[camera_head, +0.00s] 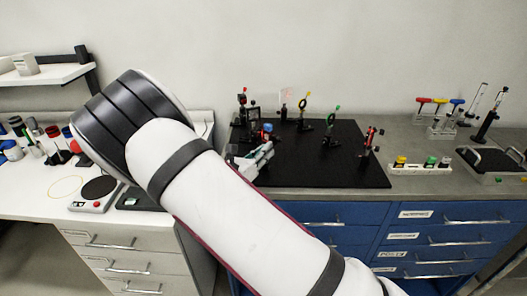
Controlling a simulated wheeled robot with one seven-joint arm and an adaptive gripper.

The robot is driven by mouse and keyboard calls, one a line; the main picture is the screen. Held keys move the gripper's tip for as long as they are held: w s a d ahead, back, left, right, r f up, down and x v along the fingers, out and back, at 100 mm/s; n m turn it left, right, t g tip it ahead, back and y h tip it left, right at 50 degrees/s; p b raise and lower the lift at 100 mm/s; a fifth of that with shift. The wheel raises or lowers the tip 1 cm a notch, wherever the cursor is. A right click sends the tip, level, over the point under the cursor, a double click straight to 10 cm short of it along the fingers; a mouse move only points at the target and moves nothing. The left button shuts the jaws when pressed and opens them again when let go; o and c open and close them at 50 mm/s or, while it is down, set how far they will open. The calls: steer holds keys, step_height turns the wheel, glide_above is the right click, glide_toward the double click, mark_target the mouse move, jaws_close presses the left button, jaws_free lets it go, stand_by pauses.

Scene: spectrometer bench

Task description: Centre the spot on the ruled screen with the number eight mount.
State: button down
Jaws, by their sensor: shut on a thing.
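My gripper (262,154) is at the left part of the black optical board, its fingers shut on a small part of the mount (266,129) with blue and red parts just behind it. The grasped part is mostly hidden by the fingers, and I cannot read a number on this mount. A thin pale panel with pinkish marks (284,97) stands at the back of the board and looks like the ruled screen. The spot is too small to make out.
A rack with coloured caps (420,168) stands to the right. The board's front middle is clear.

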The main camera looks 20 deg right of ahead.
steer(key=n, duration=0.6)
stand_by(0.6)
steer(key=c, duration=1.6)
jaws_free()
steer(key=shift+o, duration=0.2)
steer(key=v, duration=1.2)
